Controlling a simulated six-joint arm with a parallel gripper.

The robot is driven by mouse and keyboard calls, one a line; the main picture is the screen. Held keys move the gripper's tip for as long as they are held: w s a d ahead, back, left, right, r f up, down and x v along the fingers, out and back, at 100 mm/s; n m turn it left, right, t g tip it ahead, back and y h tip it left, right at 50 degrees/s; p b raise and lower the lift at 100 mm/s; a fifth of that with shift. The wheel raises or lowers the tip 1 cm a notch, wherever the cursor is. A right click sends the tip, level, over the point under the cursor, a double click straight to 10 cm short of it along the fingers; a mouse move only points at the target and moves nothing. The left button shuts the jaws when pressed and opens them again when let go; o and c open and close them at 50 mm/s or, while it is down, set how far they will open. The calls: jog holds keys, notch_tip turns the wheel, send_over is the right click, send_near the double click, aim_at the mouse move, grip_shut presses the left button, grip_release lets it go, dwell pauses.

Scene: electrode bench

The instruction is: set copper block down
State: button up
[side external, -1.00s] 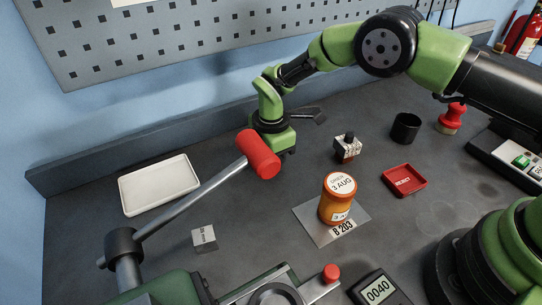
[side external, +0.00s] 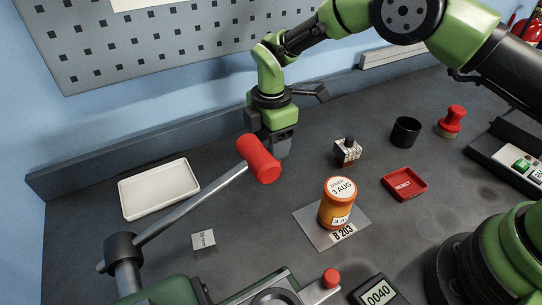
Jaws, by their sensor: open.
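My gripper (side external: 281,145) is open in the side external view, at the back of the bench above the grey top. A red lever knob partly hides its lower end. I cannot make out a copper block; the area behind the red knob is hidden. A small block with a dark knob and speckled sides (side external: 347,153) stands upright to the right of my gripper, apart from it. A grey metal block (side external: 203,240) sits at the front left.
The red lever knob (side external: 259,160) stands in front of my gripper. An orange jar (side external: 338,204) stands on a grey plate (side external: 313,233). A white tray (side external: 159,189) is at left, with a red tray (side external: 405,184) and black cup (side external: 405,131) at right.

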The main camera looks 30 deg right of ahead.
jog(key=s+d+r+m+t+y, duration=0.1)
jog(key=s+d+r+m, duration=0.2)
jog(key=r, duration=0.5)
jog(key=s+d+r+m+t, duration=0.1)
jog(key=s+d+r+m, duration=0.2)
jog(key=r, duration=0.5)
jog(key=s+d+r+m+t+y, duration=0.1)
jog(key=s+d+r+m, duration=0.2)
jog(key=r, duration=0.5)
jog(key=s+d+m+t, duration=0.2)
jog(key=s+m+t, duration=0.2)
jog(key=s+m, duration=0.9)
jog(key=s, duration=0.3)
jog(key=shift+s+d+r, duration=0.25)
jog(key=shift+d+r, duration=0.15)
